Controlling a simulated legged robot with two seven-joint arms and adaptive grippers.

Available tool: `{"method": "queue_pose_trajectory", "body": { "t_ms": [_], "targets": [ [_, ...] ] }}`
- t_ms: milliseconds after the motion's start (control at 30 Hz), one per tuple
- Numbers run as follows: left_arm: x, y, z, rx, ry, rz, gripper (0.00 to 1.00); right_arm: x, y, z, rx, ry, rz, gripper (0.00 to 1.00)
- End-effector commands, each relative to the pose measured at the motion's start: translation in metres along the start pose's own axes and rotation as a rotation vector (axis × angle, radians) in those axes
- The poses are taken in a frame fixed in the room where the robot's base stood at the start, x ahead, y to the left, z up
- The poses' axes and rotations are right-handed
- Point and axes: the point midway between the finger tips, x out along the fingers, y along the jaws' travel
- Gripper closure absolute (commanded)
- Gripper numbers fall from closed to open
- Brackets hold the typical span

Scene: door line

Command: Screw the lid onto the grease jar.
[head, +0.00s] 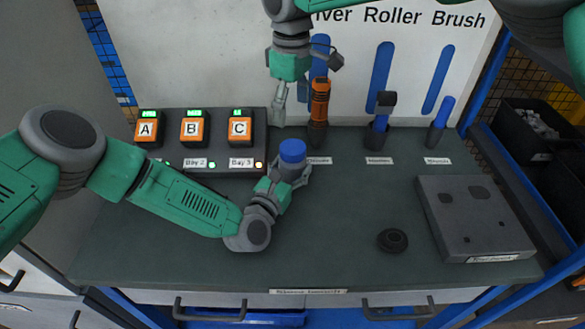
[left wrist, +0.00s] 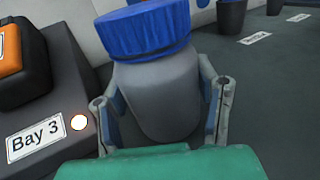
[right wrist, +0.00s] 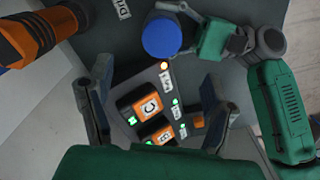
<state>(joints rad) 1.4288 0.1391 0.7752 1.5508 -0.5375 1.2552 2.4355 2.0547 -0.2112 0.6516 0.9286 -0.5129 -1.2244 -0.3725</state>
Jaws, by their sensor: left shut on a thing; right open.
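The grease jar (head: 290,174) is grey and stands upright on the bench beside the charger block. Its blue ribbed lid (head: 292,151) sits on top, and how tightly it is seated cannot be told. In the left wrist view the jar body (left wrist: 158,95) is between my left fingers, under the lid (left wrist: 148,28). My left gripper (head: 291,178) is shut around the jar's body. My right gripper (head: 305,88) is open and empty, above and behind the jar. In the right wrist view the lid (right wrist: 161,38) lies beyond the open fingers (right wrist: 155,95), touching neither.
A charger block (head: 210,162) with batteries A, B and C stands at left. An orange-black screwdriver (head: 319,102) stands close to my right gripper, and other tool holders line the back. A dark round puck (head: 392,240) and a grey box (head: 472,218) lie at right. The front middle is clear.

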Motion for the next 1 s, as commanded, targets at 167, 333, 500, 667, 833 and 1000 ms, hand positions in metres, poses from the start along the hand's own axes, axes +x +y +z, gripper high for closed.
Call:
{"method": "queue_pose_trajectory", "body": {
  "t_ms": [167, 333, 500, 667, 833, 1000],
  "targets": [
    [0.001, 0.000, 0.001, 0.000, -0.002, 0.000, 1.00, -0.012, 0.000, 0.000, -0.001, 0.000, 0.001, 0.26],
    [0.001, 0.000, 0.001, 0.000, -0.002, 0.000, 1.00, -0.013, 0.000, 0.000, -0.001, 0.000, 0.000, 0.26],
    [0.001, 0.000, 0.001, 0.000, -0.002, 0.000, 0.24, -0.013, 0.000, 0.000, -0.001, 0.000, 0.000, 0.26],
    [0.000, 0.000, 0.001, 0.000, -0.001, 0.000, 0.21, -0.013, 0.000, 0.000, -0.001, -0.001, 0.000, 0.26],
    [-0.002, 0.000, 0.000, 0.000, 0.000, 0.000, 0.21, -0.013, 0.000, 0.000, -0.001, -0.001, 0.000, 0.26],
    [-0.023, 0.001, -0.001, -0.001, 0.002, 0.000, 0.21, -0.013, 0.000, 0.000, -0.001, -0.001, 0.000, 0.26]
  ]
}}
